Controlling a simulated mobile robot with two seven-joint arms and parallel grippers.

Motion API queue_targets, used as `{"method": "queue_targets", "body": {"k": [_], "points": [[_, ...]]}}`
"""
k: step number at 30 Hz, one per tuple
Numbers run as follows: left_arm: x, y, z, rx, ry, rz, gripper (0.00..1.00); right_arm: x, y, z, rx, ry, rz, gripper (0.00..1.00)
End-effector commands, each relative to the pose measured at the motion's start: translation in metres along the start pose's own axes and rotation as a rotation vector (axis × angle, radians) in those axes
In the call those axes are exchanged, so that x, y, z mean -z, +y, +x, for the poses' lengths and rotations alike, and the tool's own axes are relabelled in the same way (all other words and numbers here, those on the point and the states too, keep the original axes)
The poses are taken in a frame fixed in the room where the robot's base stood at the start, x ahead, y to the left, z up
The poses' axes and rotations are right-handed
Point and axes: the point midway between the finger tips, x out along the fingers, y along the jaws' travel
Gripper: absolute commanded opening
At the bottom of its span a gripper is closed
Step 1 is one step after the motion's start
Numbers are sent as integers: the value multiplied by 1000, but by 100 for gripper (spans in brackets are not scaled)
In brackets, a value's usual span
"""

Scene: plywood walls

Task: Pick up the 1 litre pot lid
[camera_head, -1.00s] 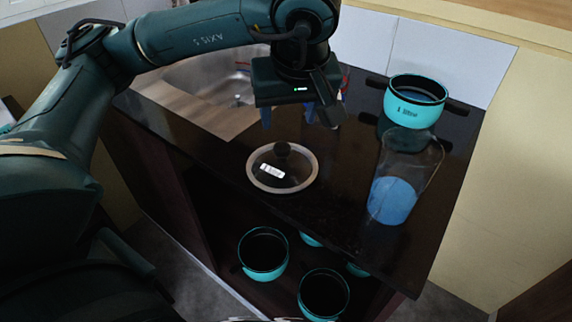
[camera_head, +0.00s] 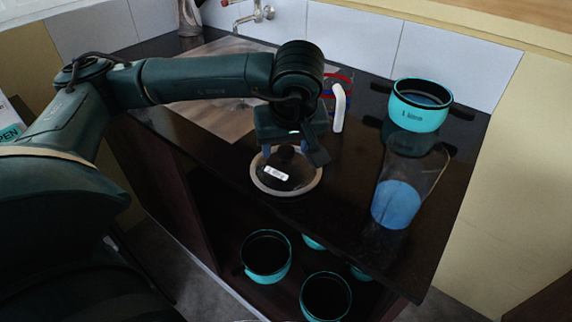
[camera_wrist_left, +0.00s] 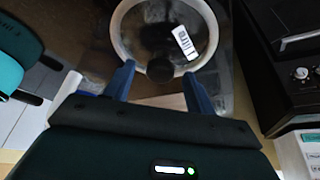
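The pot lid (camera_head: 292,184) lies flat on the dark counter, a glass disc with a pale rim, a white label and a dark round knob. It also shows in the left wrist view (camera_wrist_left: 146,38), its knob toward the gripper. My left gripper (camera_head: 287,150) is just above the lid, pointing down. Its blue fingers (camera_wrist_left: 159,82) are apart, one on each side of the knob in the wrist view. I cannot tell whether they touch it. A turquoise pot (camera_head: 418,116), its lettering reading like "1 litre", stands at the back right. My right gripper is out of view.
A clear container with a blue base (camera_head: 397,204) stands right of the lid. A white curved object (camera_head: 339,108) is behind the gripper. The sink (camera_head: 215,117) is at the back left. Several turquoise pots, including one (camera_head: 265,257), sit below the counter.

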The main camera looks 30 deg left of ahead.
Motion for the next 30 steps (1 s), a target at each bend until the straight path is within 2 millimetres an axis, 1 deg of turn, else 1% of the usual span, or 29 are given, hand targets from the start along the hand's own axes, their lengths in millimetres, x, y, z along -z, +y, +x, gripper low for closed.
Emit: {"method": "queue_targets", "body": {"k": [1, 2, 20, 30], "points": [[0, 0, 0, 0, 0, 0, 52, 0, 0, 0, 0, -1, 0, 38], [0, 0, 0, 0, 0, 0, 50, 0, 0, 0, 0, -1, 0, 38], [0, 0, 0, 0, 0, 1, 1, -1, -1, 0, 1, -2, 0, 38], [0, 0, -1, -1, 0, 0, 0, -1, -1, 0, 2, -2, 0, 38]]}}
